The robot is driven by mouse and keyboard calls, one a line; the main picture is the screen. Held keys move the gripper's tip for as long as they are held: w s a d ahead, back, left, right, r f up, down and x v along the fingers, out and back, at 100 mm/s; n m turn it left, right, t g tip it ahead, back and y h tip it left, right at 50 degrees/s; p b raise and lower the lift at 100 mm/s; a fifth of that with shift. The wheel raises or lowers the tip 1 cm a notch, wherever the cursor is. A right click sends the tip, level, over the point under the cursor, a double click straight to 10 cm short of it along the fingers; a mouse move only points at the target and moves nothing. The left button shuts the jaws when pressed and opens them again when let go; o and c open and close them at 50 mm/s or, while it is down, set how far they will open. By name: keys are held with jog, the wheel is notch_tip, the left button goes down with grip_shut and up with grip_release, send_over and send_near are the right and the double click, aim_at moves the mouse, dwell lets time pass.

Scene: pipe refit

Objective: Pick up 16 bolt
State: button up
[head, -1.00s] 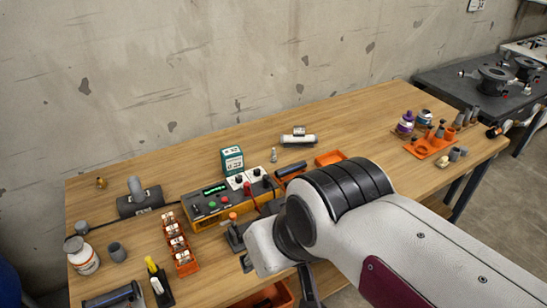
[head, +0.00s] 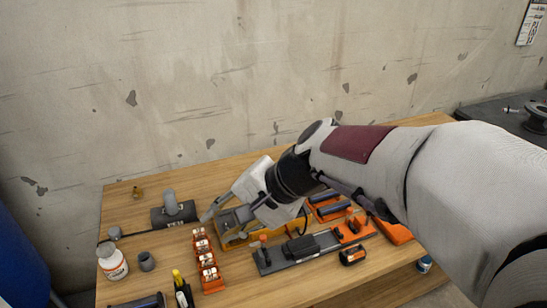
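I cannot make out which item is the 16 bolt; no readable "16" label shows. An orange rack (head: 217,286) holds several small metal-and-white pieces in a row, too small to identify. A small brass-coloured piece (head: 137,192) lies alone at the back left of the bench. My gripper (head: 207,214) points down and left, above the bench beside the dark pipe fitting and behind the orange rack. Its fingers are partly hidden by its own body, and I cannot see anything between them.
The wooden bench (head: 240,291) carries a dark pipe fitting (head: 174,214), a white bottle (head: 112,262), a grey cup (head: 147,261) and a yellow-tipped tool (head: 178,278). A dark vise-like fixture (head: 300,247) and orange trays (head: 328,208) lie under my arm. The back left is mostly clear.

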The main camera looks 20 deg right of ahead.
jog(key=w+d+f+m+t, duration=0.3)
jog(key=w+d+m, duration=0.35)
jog(key=w, duration=0.55)
jog(key=w+d+f+m+t, duration=0.3)
jog(key=w+d+m, duration=0.35)
jog(key=w, duration=0.45)
jog(key=w+d+f+m+h, duration=0.2)
jog(key=d+f+m, duration=0.3)
jog(key=d+f, duration=0.2)
jog(key=w+d+f+m+t+h, duration=0.1)
jog(key=w+d+f+m+h, duration=0.1)
jog(key=d+f+m, duration=0.3)
jog(key=w+d+f+m+t+h, duration=0.1)
jog(key=d+f+m+h, duration=0.3)
jog(key=d+f, duration=0.4)
jog(key=shift+w+d+f+m, duration=0.15)
jog(key=shift+w+d+m, duration=0.1)
jog(key=shift+d, duration=0.6)
jog(key=shift+w+d+f+m, duration=0.1)
jog(key=shift+w+d+m, duration=0.1)
jog(key=shift+d, duration=0.7)
jog(key=shift+w+d+f+m, duration=0.15)
jog(key=shift+d+m, duration=0.1)
jog(key=shift+d, duration=0.6)
jog(key=shift+x, duration=1.3)
jog(key=shift+x, duration=2.55)
